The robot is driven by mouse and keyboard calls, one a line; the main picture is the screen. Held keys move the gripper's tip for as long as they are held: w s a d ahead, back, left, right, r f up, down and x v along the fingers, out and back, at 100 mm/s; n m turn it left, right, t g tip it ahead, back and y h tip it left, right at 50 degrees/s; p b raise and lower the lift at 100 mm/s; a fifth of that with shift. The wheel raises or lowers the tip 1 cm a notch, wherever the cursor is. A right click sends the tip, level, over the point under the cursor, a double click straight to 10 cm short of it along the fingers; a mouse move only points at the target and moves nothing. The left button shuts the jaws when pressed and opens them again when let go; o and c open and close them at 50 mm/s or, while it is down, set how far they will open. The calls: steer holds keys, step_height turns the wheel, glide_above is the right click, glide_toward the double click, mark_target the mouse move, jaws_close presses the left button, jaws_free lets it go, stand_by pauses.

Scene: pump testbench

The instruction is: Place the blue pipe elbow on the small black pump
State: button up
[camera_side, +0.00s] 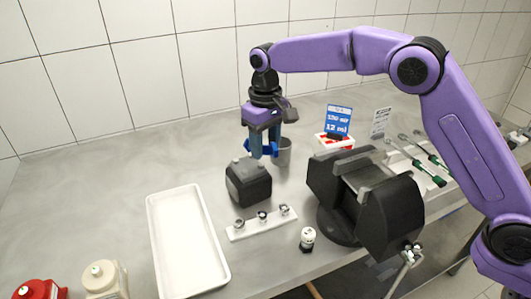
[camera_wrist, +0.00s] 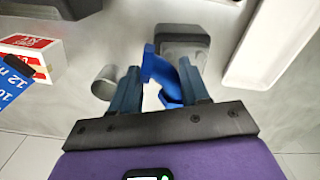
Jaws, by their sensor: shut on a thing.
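My gripper (camera_side: 263,152) is shut on the blue pipe elbow (camera_side: 248,147), which is held in the air between the fingers. In the wrist view the elbow (camera_wrist: 158,68) shows as a bent bright blue piece between the dark blue fingers of my gripper (camera_wrist: 163,84), partly hidden by them. The small black pump (camera_side: 248,187) stands on the bench just below and slightly left of the elbow in the side view. In the wrist view the pump (camera_wrist: 183,38) lies beyond the fingertips, partly covered by the elbow. I see a gap between elbow and pump in the side view.
A grey cup (camera_side: 282,152) stands close behind my gripper. A white tray (camera_side: 188,240) lies at the left front. A white strip with small fittings (camera_side: 262,222) lies before the pump. A large black machine (camera_side: 365,195) and a blue sign (camera_side: 338,121) stand to the right.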

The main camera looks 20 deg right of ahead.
mark_target(266, 144)
steer(key=shift+f, duration=1.5)
steer(key=shift+f, duration=0.15)
steer(key=o, duration=1.3)
steer(key=shift+c, duration=0.2)
step_height(266, 144, up, 12)
steer(key=shift+r, duration=0.15)
steer(key=shift+s, duration=0.1)
